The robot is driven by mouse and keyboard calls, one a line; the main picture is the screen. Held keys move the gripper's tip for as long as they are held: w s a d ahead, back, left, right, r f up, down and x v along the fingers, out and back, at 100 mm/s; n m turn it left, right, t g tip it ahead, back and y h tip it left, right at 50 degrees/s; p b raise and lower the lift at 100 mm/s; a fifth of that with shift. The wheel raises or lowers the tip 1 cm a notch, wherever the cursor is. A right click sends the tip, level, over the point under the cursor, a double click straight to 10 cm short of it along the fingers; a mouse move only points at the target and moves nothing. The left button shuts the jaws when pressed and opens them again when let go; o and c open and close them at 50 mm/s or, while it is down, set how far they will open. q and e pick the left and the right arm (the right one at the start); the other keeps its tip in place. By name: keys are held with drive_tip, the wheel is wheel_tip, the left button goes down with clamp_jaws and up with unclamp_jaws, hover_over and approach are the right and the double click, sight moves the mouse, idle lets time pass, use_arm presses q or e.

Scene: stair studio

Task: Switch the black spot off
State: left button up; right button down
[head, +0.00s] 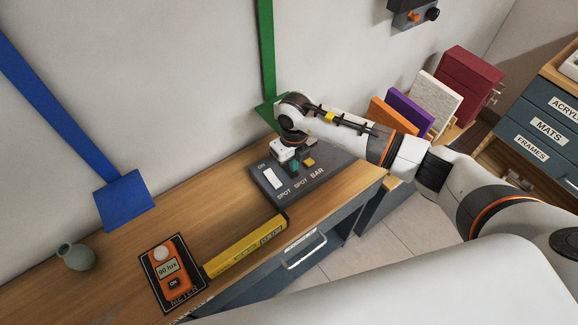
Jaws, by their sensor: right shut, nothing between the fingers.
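A dark grey switch panel (316,180) lies on the wooden desk, lettered ON, SPOT, SPOT and BAR. A white rocker switch (271,179) shows at its left. A small teal piece (294,166) and a yellow piece (309,162) show farther right. My right gripper (284,160) is shut and empty, over the back of the panel just behind the white rocker. I cannot tell whether it touches a switch. My gripper and wrist hide part of the panel. No black spot lamp can be made out for sure. My left gripper is not in view.
An orange meter (173,270) reading 90 lux, a yellow box (245,246) and a green-grey vase (76,257) stand on the desk. Upright colored boards (437,101) stand behind my right arm. A dark box with knobs (412,14) is on the wall.

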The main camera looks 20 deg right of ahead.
wheel_tip(320, 180, up, 5)
drive_tip(key=p, duration=0.3)
drive_tip(key=shift+r, duration=0.2)
idle(0.4)
